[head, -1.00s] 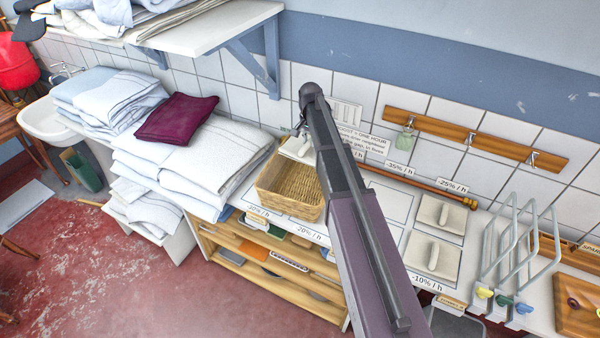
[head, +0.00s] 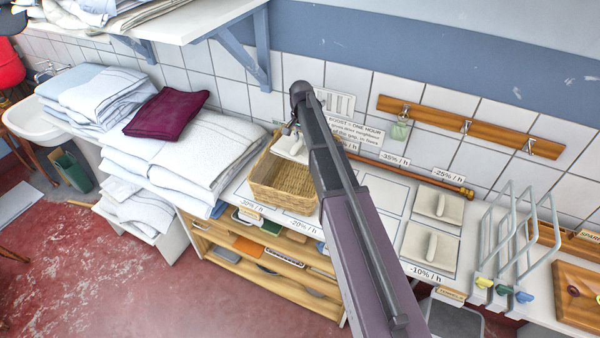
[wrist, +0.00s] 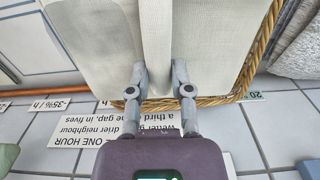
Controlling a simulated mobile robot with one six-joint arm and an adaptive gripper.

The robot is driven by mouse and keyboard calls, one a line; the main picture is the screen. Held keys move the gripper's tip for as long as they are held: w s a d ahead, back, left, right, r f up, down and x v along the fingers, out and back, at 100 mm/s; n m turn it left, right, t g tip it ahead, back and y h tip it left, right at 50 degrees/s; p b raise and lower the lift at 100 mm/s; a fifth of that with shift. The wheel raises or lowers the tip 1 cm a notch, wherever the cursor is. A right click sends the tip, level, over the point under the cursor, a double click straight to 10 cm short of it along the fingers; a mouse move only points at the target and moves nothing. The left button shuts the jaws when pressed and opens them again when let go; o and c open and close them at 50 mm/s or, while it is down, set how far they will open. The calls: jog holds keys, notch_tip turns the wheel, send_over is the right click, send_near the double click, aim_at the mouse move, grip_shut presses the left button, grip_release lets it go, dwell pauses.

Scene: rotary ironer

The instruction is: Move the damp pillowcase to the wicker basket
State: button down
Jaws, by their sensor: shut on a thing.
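The wicker basket (head: 275,196) stands on the counter left of my arm, and its open inside faces up. My gripper (wrist: 159,72) is shut on the raised ridge of a cream, flat, cloth-like piece, which I take as the damp pillowcase (wrist: 90,35). In the head view the pillowcase (head: 291,147) shows at the basket's back right rim, partly hidden by my arm. In the wrist view it overlaps the basket (wrist: 258,50), whose rim curves past its edge. I cannot tell whether it touches the basket.
Two similar cream pieces (head: 438,208) (head: 429,247) lie on marked squares to the right. White folded linen (head: 205,150) with a maroon cloth (head: 165,113) is stacked on the left. A wire rack (head: 520,235) stands at right. A hook rail (head: 470,127) is on the wall.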

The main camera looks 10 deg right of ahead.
jog(key=shift+f+b, duration=1.2)
jog(key=shift+f, duration=0.3)
jog(key=shift+c, duration=2.2)
grip_release()
jog(key=s+n, duration=0.7)
jog(key=s, duration=2.2)
jog(key=shift+s+d+f+n+b, duration=0.2)
jog(key=shift+f+n+b, duration=0.1)
jog(key=shift+f+b, duration=0.1)
